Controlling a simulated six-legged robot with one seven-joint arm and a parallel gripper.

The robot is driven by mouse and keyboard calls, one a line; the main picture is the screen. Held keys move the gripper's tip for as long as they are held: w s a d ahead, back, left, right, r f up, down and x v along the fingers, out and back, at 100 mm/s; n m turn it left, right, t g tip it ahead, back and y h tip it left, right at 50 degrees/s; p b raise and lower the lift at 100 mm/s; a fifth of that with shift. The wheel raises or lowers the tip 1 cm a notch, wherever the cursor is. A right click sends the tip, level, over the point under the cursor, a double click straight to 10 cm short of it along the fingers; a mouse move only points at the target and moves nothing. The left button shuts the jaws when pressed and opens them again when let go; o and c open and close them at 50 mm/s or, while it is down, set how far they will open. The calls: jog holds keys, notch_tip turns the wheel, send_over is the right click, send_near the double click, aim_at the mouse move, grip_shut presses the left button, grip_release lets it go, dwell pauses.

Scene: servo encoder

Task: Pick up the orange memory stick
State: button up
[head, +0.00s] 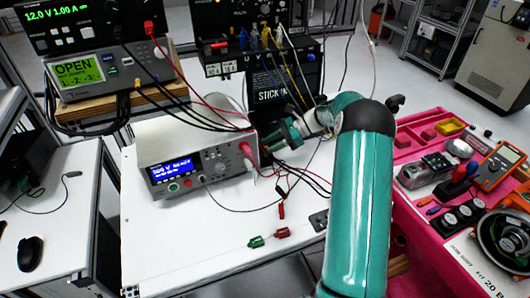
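I cannot make out an orange memory stick for certain in the head view. My gripper (273,138) is at the end of my teal arm, in the middle of the view. It points left, beside the right end of the white bench power supply (195,155) and in front of a black box (270,92) lettered "STICK IN". The fingers are small and dark against cables, so I cannot tell whether they are open or hold anything. My arm hides part of the white table behind it.
Cables hang around the gripper from the stacked instruments (95,50). Red and green clips (256,241) lie on the white table (185,235), whose front left is clear. A pink tray (420,225) at right holds tools and an orange multimeter (497,168).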

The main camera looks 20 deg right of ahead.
grip_shut()
dwell(0.4)
jog(key=shift+r, duration=0.5)
notch_tip(320, 180, up, 2)
jog(key=shift+r, duration=0.1)
jog(key=s+a+r, duration=0.3)
jog(key=s+r, duration=0.6)
jog(key=s, duration=0.4)
jog(key=shift+s+r, duration=0.35)
jog(key=shift+r, duration=0.05)
